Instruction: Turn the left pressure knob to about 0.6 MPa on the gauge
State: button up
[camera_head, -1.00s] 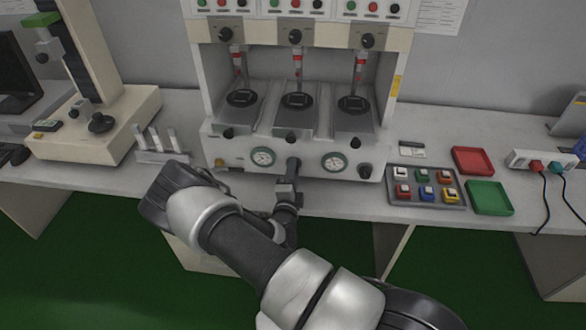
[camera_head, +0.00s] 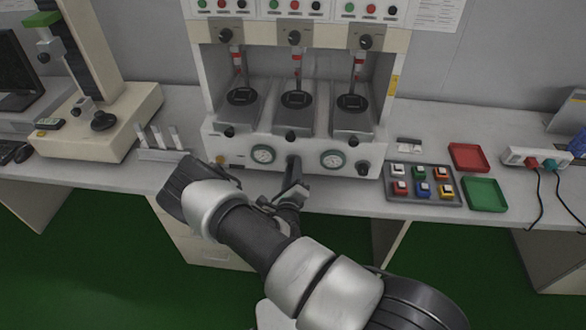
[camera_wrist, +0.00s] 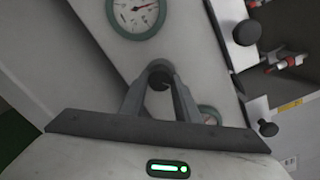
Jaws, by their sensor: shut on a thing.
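The left pressure knob (camera_wrist: 159,71) is a dark round knob on the pale front panel, between the two gauges. My gripper (camera_wrist: 159,80) is shut on it, with one finger on each side. In the head view my gripper (camera_head: 294,170) reaches the panel from below and mostly hides the knob. The left gauge (camera_head: 263,155) has a green rim and white face. The right gauge (camera_head: 333,160) is partly hidden by a finger in the wrist view (camera_wrist: 209,114).
Another dark knob (camera_head: 363,168) is right of the right gauge. More black knobs (camera_head: 291,135) sit along the panel above. A button tray (camera_head: 424,186), a red tray (camera_head: 468,157) and a green tray (camera_head: 486,194) lie to the right. A small rack (camera_head: 160,142) stands left.

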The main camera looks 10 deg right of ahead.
jog(key=shift+m, duration=0.5)
jog(key=o, duration=1)
jog(key=shift+o, duration=0.2)
jog(key=f+v, duration=0.1)
jog(key=v, duration=1.6)
jog(key=shift+s+r, duration=0.2)
jog(key=shift+r, duration=0.2)
